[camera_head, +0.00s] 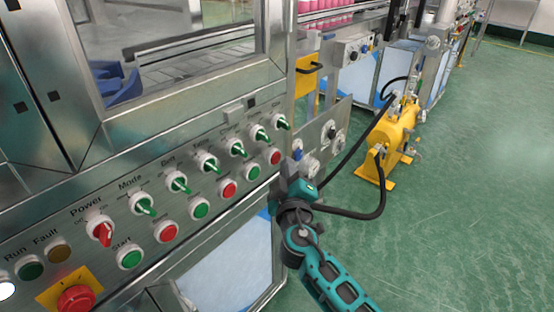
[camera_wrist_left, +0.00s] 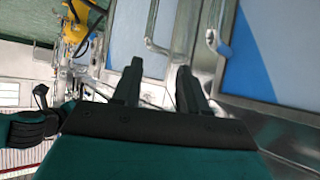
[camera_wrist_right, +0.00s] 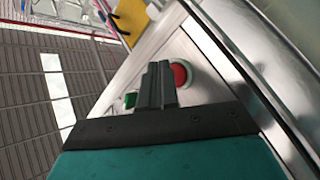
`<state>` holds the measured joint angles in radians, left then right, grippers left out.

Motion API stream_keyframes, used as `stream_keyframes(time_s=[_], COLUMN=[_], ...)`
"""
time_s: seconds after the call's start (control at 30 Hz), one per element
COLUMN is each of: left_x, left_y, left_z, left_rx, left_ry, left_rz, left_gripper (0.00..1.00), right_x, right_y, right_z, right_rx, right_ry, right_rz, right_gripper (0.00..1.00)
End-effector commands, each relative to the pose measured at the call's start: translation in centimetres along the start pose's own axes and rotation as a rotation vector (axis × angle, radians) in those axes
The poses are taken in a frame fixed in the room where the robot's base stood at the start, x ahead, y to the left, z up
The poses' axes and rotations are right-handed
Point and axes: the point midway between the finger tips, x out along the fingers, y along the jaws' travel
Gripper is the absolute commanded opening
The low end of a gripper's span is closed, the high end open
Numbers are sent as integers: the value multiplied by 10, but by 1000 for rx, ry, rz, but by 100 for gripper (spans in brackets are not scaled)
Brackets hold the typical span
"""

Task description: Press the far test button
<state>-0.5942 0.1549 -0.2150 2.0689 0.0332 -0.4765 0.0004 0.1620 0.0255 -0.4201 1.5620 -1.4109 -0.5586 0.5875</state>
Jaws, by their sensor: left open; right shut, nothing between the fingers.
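A slanted steel control panel (camera_head: 180,237) carries a lower row of green and red push buttons. The farthest two in the head view are a green button (camera_head: 253,172) and a red button (camera_head: 275,157). No test label is readable on them. My right gripper (camera_head: 297,157) is shut and empty beside the panel's far end, close to the red button. In the right wrist view its closed fingers (camera_wrist_right: 158,68) stand in front of the panel, between a red button (camera_wrist_right: 180,74) and a partly hidden green button (camera_wrist_right: 130,100); contact cannot be told. My left gripper (camera_wrist_left: 159,70) is open and empty.
Green rotary switches (camera_head: 208,162) line the panel above the buttons. A red emergency button (camera_head: 76,298) sits at its near end. A yellow machine (camera_head: 398,140) with black hoses stands beyond my right arm. The green floor (camera_head: 470,200) at right is clear.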

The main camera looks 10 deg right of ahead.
Motion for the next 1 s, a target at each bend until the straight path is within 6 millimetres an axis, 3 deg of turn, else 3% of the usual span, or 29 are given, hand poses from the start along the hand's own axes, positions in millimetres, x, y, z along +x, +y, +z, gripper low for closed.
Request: stream_keyframes(time_s=[1.0], left_x=[6], left_y=[2], left_z=[7], left_rx=[-10], left_ry=[2], left_rz=[0], left_gripper=[43], right_x=[7], right_y=[-6], right_z=[-5], right_rx=[1], right_ry=[0], right_rz=[0], right_gripper=[0])
